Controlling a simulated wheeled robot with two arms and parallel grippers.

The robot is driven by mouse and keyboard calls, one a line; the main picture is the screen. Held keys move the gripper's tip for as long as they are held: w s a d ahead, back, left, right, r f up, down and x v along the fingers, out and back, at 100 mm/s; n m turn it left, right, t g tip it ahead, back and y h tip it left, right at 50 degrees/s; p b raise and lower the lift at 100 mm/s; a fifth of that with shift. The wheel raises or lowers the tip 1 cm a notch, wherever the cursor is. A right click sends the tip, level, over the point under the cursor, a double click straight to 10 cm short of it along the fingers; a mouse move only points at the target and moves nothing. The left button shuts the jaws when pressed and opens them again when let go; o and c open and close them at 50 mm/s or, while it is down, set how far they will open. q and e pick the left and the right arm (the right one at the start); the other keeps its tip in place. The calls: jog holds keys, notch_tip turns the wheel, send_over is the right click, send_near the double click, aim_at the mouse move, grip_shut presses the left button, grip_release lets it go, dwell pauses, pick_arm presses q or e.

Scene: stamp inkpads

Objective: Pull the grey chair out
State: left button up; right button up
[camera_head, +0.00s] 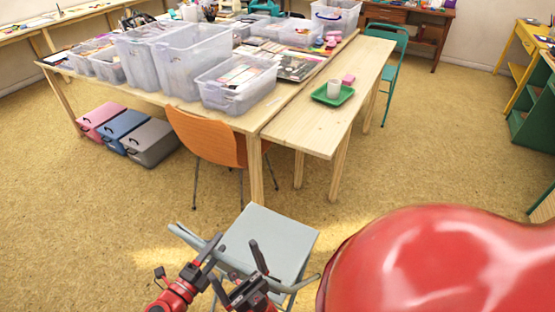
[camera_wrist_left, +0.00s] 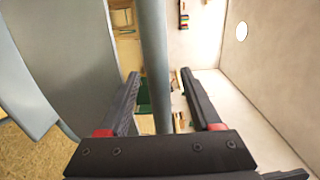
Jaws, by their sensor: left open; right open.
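The grey chair (camera_head: 272,238) stands on the carpet at the lower middle of the head view, in front of the orange chair and apart from the table. My left gripper (camera_head: 190,254) is open at the chair's left near side. In the left wrist view a grey tube (camera_wrist_left: 154,60) of the chair runs between its open fingers (camera_wrist_left: 165,100), and a broad grey panel (camera_wrist_left: 65,60) lies at the left. Whether the fingers touch the tube I cannot tell. My right gripper (camera_head: 234,263) is open at the chair's near side; its contact with the chair is unclear.
The wooden table (camera_head: 285,140) holds clear bins (camera_head: 195,65) and a green tray (camera_head: 332,95). An orange chair (camera_head: 208,138) stands at its near edge. Storage boxes (camera_head: 150,143) lie underneath. Carpet (camera_head: 90,220) is clear at the left. My red arm covers the lower right.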

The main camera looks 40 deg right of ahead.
pick_arm(q)
jog(key=v, duration=0.8)
